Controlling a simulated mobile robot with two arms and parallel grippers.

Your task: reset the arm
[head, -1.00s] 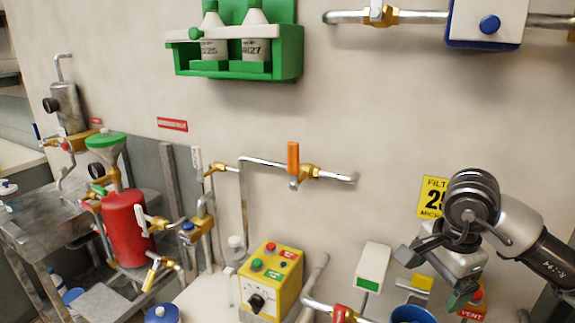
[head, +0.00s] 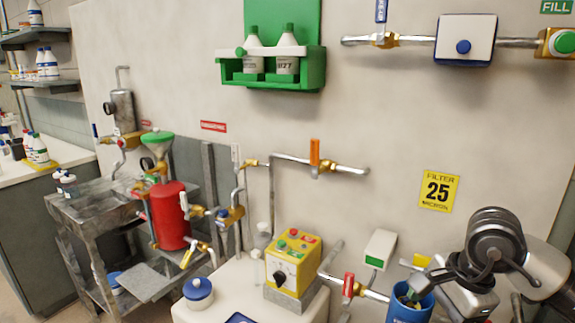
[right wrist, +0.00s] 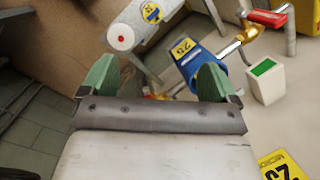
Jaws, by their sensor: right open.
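My right arm comes in at the lower right of the head view, in front of the wall. Its gripper shows in the right wrist view (right wrist: 155,82) with two green fingertips spread wide apart and nothing between them. In the head view the arm overlaps the right side of a blue cup (head: 408,308); I cannot tell from there whether they touch. In the right wrist view the blue cup (right wrist: 193,66) with a yellow label lies beyond the right fingertip. My left gripper is not in view.
A yellow control box (head: 292,262) stands on a white surface. Near it are a red valve handle (head: 348,286) and a white box with a green panel (head: 380,249). A green bottle rack (head: 272,80) hangs above. A red tank (head: 170,215) stands left. The wall's middle is open.

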